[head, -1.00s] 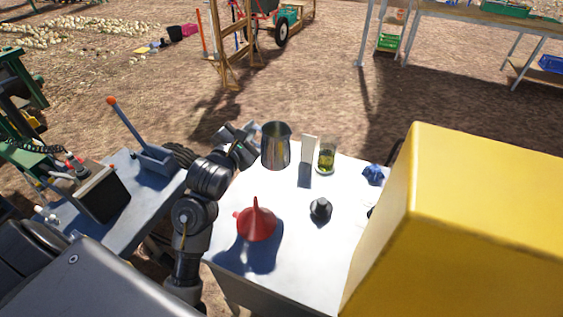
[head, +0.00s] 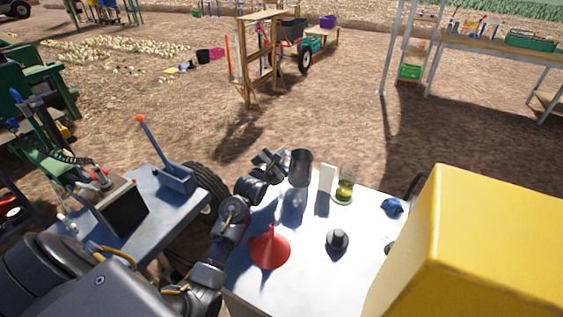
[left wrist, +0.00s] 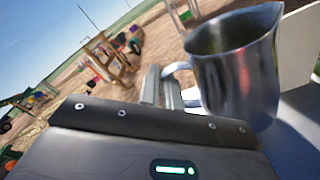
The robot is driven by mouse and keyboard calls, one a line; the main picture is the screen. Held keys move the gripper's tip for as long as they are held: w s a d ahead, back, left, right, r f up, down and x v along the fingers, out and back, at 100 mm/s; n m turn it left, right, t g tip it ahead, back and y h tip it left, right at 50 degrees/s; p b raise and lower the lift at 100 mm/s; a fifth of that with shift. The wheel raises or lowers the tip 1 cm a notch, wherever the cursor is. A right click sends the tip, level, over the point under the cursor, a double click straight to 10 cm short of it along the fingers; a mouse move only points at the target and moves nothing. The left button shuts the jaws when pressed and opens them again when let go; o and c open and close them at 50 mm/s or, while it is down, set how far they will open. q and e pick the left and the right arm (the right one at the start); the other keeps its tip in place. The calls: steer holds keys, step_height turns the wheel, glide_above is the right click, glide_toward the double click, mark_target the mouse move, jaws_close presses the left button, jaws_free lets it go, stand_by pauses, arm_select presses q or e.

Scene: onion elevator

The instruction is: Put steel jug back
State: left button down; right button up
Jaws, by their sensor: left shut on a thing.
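The steel jug (head: 301,170) is a shiny metal pitcher at the far left part of the white table (head: 300,268). It looks roughly upright, and a shadow shows below it, so it appears held slightly above the tabletop. My left gripper (head: 279,161) is shut on the jug's handle, from the jug's left side. In the left wrist view the jug (left wrist: 242,75) fills the upper right, with the gripper fingers (left wrist: 164,87) at its handle. The jug's underside is hidden. My right gripper is not in view.
A white upright block (head: 327,179) and a glass with greenish contents (head: 345,190) stand right of the jug. A red funnel (head: 270,250), a dark knob-like object (head: 337,240) and a blue crumpled thing (head: 392,206) are nearer. A large yellow box (head: 475,245) hides the table's right side.

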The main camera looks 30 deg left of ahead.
arm_select(q)
steer(key=shift+w+a+f, duration=0.1)
steer(key=shift+w+f, duration=0.1)
step_height(320, 180, down, 2)
steer(key=shift+f+p, duration=0.15)
steer(key=shift+p, duration=0.3)
steer(key=shift+f, duration=0.4)
steer(key=c, duration=1.6)
jaws_free()
steer(key=shift+f, duration=0.1)
steer(key=s, duration=0.4)
steer(key=s+b, duration=0.1)
steer(key=s, duration=0.3)
steer(key=s+d, duration=0.1)
steer(key=s, duration=0.3)
steer(key=shift+d+r, duration=0.1)
steer(key=shift+r, duration=0.25)
